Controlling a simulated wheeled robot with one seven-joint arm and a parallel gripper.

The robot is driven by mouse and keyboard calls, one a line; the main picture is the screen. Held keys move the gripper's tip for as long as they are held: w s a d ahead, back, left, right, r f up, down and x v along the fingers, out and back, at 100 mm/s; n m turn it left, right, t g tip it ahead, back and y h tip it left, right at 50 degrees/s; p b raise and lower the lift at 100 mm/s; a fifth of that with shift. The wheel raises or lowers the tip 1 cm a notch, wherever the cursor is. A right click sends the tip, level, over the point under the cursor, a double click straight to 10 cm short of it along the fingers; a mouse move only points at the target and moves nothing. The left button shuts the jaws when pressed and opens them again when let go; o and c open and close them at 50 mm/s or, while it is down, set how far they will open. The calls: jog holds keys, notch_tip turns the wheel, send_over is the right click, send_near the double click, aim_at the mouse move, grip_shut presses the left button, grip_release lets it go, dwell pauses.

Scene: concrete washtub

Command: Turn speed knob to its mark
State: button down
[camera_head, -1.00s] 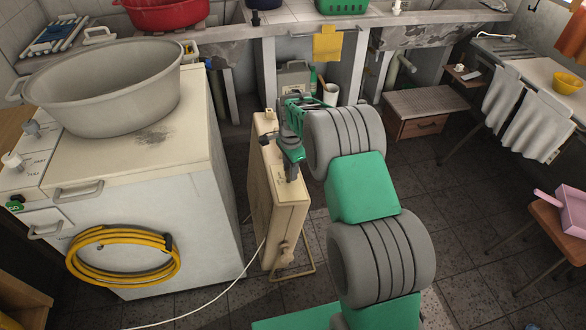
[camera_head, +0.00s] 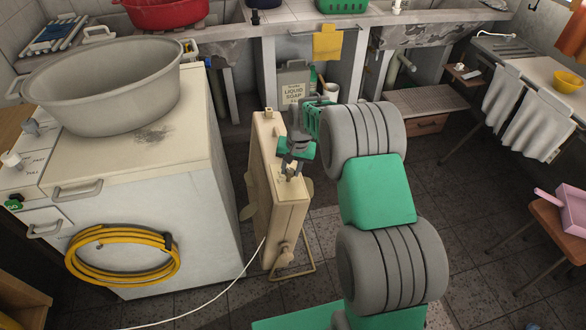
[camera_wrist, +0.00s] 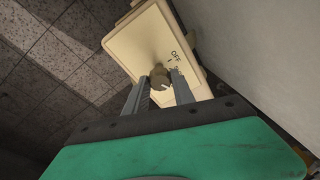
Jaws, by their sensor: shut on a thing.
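The speed knob (camera_wrist: 159,78) is a small brownish knob on the end face of a cream box-shaped appliance (camera_wrist: 137,42). "OFF" and part of another label are printed beside it in the wrist view. My gripper (camera_wrist: 158,82) has one finger on each side of the knob and is shut on it. In the head view the appliance (camera_head: 285,215) stands upright on the floor, and my gripper (camera_head: 291,166) reaches down to its top. The knob is mostly hidden there by the fingers. The mark for the knob cannot be made out clearly.
A cream washing machine (camera_head: 190,185) with a grey basin (camera_head: 105,85) and a coiled yellow hose (camera_head: 120,255) stands close on the left. A white cord (camera_head: 215,305) runs from the appliance across the floor. A liquid soap can (camera_head: 293,92) stands behind.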

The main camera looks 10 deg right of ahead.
jog(key=n, duration=0.3)
jog(key=n+y+b, duration=0.1)
jog(key=n, duration=0.3)
jog(key=shift+d+f, duration=0.1)
jog(key=shift+d, duration=0.1)
jog(key=n+y+b, duration=0.1)
jog(key=n, duration=0.5)
jog(key=shift+b, duration=0.3)
jog(key=c, duration=1.1)
grip_release()
jog(key=shift+o, duration=0.2)
jog(key=shift+r, duration=0.2)
jog(key=w+p+v, duration=0.1)
jog(key=v, duration=0.6)
jog(key=shift+s+d+r, duration=0.25)
jog(key=shift+s, duration=0.15)
